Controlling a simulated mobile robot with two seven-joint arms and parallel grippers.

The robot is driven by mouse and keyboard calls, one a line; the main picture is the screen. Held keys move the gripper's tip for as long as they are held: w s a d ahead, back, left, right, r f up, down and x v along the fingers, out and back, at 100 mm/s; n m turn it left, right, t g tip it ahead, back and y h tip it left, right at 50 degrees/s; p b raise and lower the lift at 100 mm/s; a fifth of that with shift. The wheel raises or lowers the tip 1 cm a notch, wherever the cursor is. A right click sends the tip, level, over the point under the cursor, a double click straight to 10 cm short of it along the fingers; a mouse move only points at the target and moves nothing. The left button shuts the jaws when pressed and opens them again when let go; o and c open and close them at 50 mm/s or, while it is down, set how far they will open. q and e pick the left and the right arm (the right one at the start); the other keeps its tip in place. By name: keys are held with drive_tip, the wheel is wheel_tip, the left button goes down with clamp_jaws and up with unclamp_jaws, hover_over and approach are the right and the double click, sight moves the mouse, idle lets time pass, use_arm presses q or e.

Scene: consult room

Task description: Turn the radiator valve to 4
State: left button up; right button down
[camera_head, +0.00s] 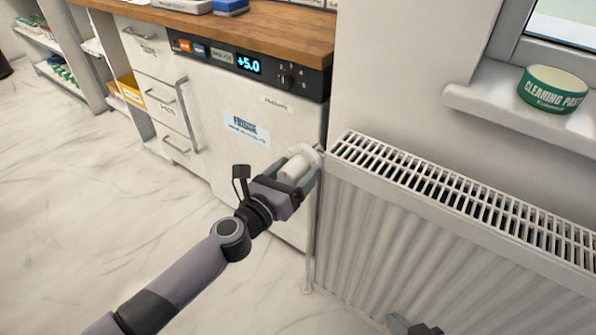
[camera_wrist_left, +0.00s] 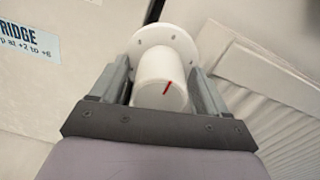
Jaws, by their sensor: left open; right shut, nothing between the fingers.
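The radiator valve is a white knob (camera_head: 297,166) at the left end of the radiator (camera_head: 385,235). In the left wrist view the knob (camera_wrist_left: 160,82) has a red line on its face, slanting up and slightly right. Behind it is a round white disc with small marks, too small to read. My left gripper (camera_head: 303,172) is open, with one finger on each side of the knob; in the wrist view its fingers (camera_wrist_left: 161,85) flank it. I cannot tell whether they touch it. Only the grey tip of my right gripper (camera_head: 412,326) shows at the bottom edge, shut and empty.
A white fridge (camera_head: 240,150) with a display reading +5.0 stands left of the radiator, under a wooden worktop (camera_head: 270,32). A green tin of cleaning paste (camera_head: 553,88) stands on the windowsill (camera_head: 480,98). The floor (camera_head: 90,190) at the left is clear.

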use_arm(q)
drive_tip(key=shift+w+d, duration=0.4)
drive_tip(key=shift+w, duration=0.15)
drive_tip(key=c, duration=1)
drive_tip(key=shift+m, duration=0.3)
